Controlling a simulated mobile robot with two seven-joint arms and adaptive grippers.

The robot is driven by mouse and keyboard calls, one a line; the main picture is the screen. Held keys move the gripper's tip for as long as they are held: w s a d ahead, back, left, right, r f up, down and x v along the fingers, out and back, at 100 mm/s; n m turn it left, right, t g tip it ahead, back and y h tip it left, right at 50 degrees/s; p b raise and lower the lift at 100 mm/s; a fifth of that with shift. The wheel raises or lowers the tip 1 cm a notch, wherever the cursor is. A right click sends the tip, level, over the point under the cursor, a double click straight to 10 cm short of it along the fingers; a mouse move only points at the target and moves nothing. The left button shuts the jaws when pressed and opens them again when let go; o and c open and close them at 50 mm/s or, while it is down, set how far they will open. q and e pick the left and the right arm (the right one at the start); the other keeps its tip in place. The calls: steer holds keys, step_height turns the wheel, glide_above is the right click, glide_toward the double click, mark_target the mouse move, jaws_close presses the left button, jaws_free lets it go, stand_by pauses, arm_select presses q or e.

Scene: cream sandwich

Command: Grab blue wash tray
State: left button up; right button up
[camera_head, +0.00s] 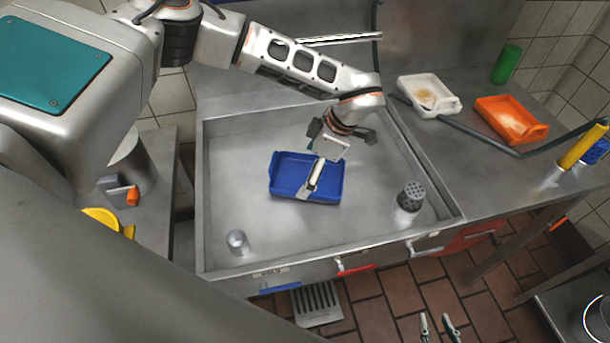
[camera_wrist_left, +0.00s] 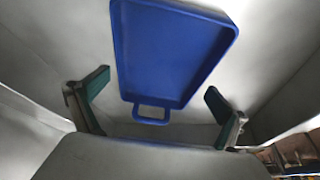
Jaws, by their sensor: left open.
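The blue wash tray (camera_head: 288,177) lies in the wide steel basin, near its middle. My left gripper (camera_head: 312,187) hangs above the tray in the head view and covers part of its right side. In the left wrist view, the blue tray (camera_wrist_left: 175,50) fills the upper middle, with its loop handle (camera_wrist_left: 152,120) towards me. The fingers of my left gripper (camera_wrist_left: 157,84) are spread wide and empty on either side of the handle, not touching it. My right gripper (camera_head: 438,328) shows only its two separated fingertips at the bottom edge, over the floor.
A metal shaker (camera_head: 410,197) stands right of the tray in the basin, and a small metal cup (camera_head: 238,242) at front left. The basin rim (camera_head: 440,180) surrounds them. A white tray (camera_head: 428,95), orange tray (camera_head: 511,119) and green cylinder (camera_head: 506,64) are on the right counter.

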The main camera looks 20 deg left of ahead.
arm_select(q)
steer(key=shift+a+f, duration=0.15)
steer(key=shift+f, duration=0.2)
steer(key=c, duration=1.1)
steer(key=shift+r, duration=0.15)
